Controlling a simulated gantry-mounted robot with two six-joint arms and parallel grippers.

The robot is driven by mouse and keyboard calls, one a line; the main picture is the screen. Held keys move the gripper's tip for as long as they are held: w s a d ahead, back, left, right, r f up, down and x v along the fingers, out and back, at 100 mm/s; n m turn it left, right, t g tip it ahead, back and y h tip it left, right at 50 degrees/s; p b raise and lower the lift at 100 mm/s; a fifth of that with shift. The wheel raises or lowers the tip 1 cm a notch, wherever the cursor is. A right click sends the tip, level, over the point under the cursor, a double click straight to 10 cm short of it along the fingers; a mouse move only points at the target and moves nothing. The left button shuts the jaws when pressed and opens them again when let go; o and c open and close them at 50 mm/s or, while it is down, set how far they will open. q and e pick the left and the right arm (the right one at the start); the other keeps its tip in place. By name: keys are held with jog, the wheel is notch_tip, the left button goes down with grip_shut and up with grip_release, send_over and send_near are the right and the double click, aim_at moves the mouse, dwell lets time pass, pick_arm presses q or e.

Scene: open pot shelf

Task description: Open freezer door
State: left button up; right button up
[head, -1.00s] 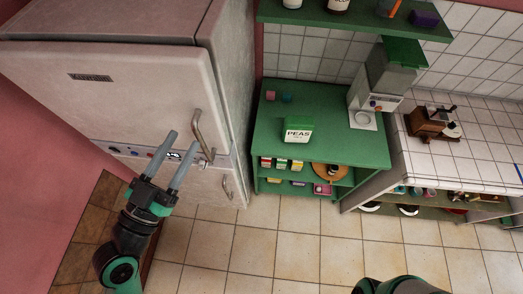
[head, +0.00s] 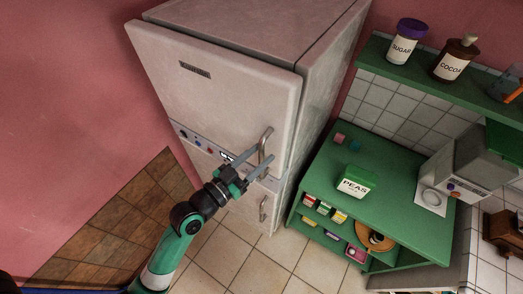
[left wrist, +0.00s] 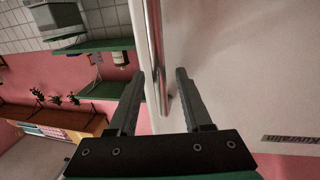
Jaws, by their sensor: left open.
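The fridge-freezer is white, with a large upper door (head: 215,90) and a smaller lower door (head: 240,207), both shut. A metal bar handle (head: 265,143) is on the right side of the upper door, and a smaller handle (head: 263,208) is on the lower door. My left gripper (head: 258,163) is open at the lower part of the upper handle. In the left wrist view, the upper handle (left wrist: 155,40) runs between the open fingers of the left gripper (left wrist: 161,76), with no clear grip on it. My right gripper is out of view.
A green shelf unit (head: 375,205) with a PEAS box (head: 356,182) stands to the right of the fridge. A control panel (head: 205,147) with knobs lies between the doors. Tiled floor (head: 235,262) in front is free.

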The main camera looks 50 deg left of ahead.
pick_arm(q)
jog(key=shift+w, duration=0.55)
grip_shut()
dwell(1.0)
